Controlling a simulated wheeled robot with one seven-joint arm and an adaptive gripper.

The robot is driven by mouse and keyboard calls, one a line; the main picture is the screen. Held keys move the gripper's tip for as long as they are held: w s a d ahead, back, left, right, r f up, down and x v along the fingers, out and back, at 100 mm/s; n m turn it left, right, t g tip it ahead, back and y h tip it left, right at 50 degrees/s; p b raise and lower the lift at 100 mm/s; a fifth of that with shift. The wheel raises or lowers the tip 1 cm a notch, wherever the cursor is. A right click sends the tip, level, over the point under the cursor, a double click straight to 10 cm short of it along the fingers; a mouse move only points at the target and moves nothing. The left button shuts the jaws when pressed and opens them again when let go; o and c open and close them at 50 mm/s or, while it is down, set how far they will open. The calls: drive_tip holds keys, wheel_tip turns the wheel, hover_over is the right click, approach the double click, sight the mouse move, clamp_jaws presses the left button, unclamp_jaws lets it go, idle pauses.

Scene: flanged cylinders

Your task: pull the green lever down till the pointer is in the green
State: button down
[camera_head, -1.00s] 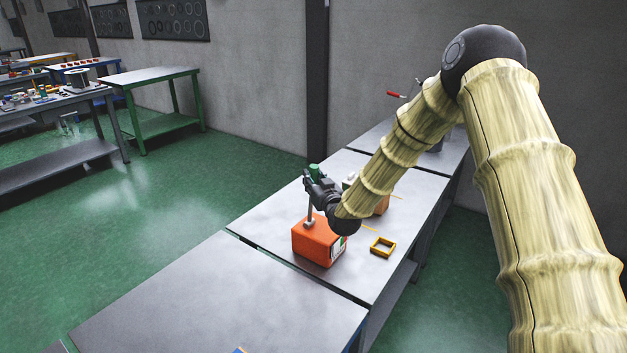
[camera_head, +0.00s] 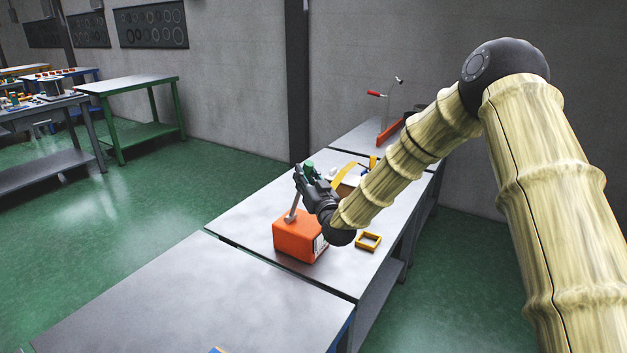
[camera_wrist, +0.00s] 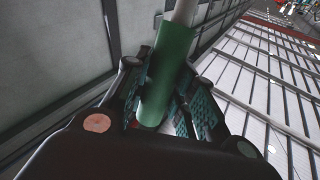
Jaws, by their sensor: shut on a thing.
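The orange box (camera_head: 292,240) stands on the grey table, with a grey lever rod (camera_head: 293,208) rising from its top and leaning to the right. The green lever handle (camera_head: 309,168) shows at the top of the rod; it also shows in the wrist view (camera_wrist: 167,75). My gripper (camera_head: 304,182) is shut on the green handle, and in the wrist view its fingers (camera_wrist: 165,88) lie on both sides of it. A white panel (camera_head: 320,246) is on the box's right side. The pointer and its green zone cannot be made out.
A small yellow frame (camera_head: 368,234) lies on the table right of the box. A yellow curved piece (camera_head: 345,173) and a red-handled lever (camera_head: 377,94) are farther back. The near table (camera_head: 190,300) is mostly bare.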

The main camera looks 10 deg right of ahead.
drive_tip(key=c, duration=1.2)
unclamp_jaws()
drive_tip(key=shift+o, duration=0.2)
drive_tip(key=shift+s, duration=0.1)
drive_tip(key=v, duration=1.2)
drive_tip(key=shift+f, duration=0.1)
